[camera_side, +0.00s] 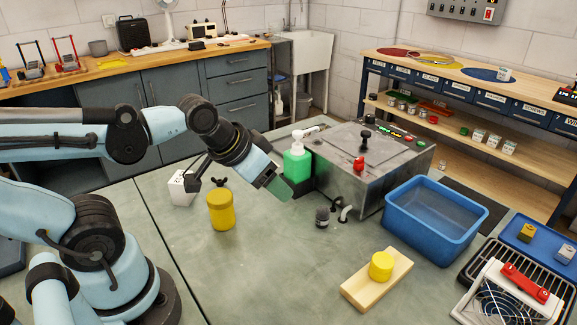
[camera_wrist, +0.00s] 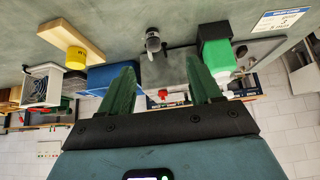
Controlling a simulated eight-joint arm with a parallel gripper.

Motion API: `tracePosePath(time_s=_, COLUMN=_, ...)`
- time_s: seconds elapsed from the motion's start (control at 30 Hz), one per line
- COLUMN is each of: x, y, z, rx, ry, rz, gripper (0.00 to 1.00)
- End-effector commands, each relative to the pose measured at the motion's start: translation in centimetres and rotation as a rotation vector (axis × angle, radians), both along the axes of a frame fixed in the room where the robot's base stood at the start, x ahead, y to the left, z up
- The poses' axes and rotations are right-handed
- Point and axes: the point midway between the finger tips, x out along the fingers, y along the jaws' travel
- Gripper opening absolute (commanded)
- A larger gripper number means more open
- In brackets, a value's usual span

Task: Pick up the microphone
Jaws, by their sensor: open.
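No object in view is clearly recognisable as a microphone. A small dark grey upright piece (camera_side: 322,217), possibly the microphone, stands on the bench in front of the metal box. It also shows in the wrist view (camera_wrist: 152,41), above and between the fingers in the picture. My gripper (camera_side: 281,189) is open and empty, in the air up and left of this piece in the side view. Its two green fingers stand apart in the wrist view (camera_wrist: 161,80), with nothing between them touching either finger.
A green pump bottle (camera_side: 297,163) stands close behind my gripper, beside the metal box (camera_side: 345,180). A yellow jar (camera_side: 221,210) is to the left. A blue tub (camera_side: 430,240) and a wooden block (camera_side: 360,290) bearing a yellow cylinder (camera_side: 381,265) are to the right. The front-middle bench is clear.

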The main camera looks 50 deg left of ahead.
Motion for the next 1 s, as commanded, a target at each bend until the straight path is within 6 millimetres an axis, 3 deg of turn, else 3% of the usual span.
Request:
tracePosePath(time_s=0.17, x=0.9, y=0.5, z=-0.8, rx=-0.023, ry=0.061, rz=-0.066, gripper=0.63)
tracePosePath(time_s=0.53, x=4.3, y=1.8, z=-3.4, rx=-0.166, ry=0.099, rz=-0.403, gripper=0.63)
tracePosePath(time_s=0.8, x=6.2, y=3.9, z=-5.1, rx=-0.249, ry=-0.081, rz=-0.686, gripper=0.63)
tracePosePath(time_s=1.0, x=6.6, y=5.8, z=-6.1, rx=-0.253, ry=-0.281, rz=-0.86, gripper=0.63)
